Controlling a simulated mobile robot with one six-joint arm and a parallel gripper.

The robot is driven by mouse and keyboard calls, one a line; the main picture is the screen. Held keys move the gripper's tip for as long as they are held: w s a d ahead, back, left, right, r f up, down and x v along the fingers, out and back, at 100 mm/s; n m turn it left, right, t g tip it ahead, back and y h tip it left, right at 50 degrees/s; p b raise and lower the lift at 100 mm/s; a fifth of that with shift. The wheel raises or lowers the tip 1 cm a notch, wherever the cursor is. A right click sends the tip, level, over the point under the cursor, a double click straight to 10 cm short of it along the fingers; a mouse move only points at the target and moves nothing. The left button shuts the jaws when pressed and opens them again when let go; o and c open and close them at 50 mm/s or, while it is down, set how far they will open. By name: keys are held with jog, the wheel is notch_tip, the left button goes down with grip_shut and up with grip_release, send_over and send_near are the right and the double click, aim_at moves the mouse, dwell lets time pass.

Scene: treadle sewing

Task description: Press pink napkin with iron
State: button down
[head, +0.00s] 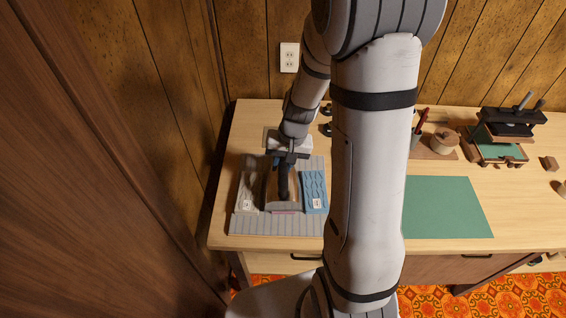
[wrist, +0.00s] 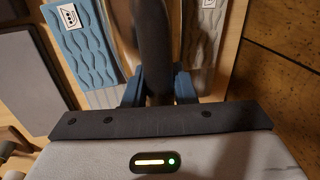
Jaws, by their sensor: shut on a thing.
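My gripper (head: 287,158) is shut on the dark handle of the iron (head: 283,182), above the middle of a grey striped mat (head: 260,226). In the wrist view, the blue fingers of my gripper (wrist: 157,90) sit on either side of the dark iron handle (wrist: 154,45). A thin strip of the pink napkin (head: 286,212) shows at the near end of the iron; the rest is hidden. I cannot tell whether the iron touches it. A blue patterned napkin (head: 314,188) lies to the right and a pale grey one (head: 247,192) to the left.
A green mat (head: 450,207) lies clear on the right of the wooden table (head: 220,222). A black press (head: 508,124), a small round wooden pot (head: 444,140) and a red-handled tool (head: 421,120) stand behind it. A wood-panelled wall is close behind and left.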

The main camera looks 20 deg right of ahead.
jog(key=shift+f+b, duration=0.3)
jog(key=shift+s+f, duration=0.2)
jog(key=shift+f, duration=0.05)
dwell(2.7)
jog(key=shift+w+r, duration=0.1)
dwell(2.1)
jog(key=shift+w+r+p, duration=0.15)
jog(key=shift+r+p, duration=0.3)
jog(key=shift+r, duration=0.35)
jog(key=shift+r+p, duration=2.3)
jog(key=shift+r, duration=1)
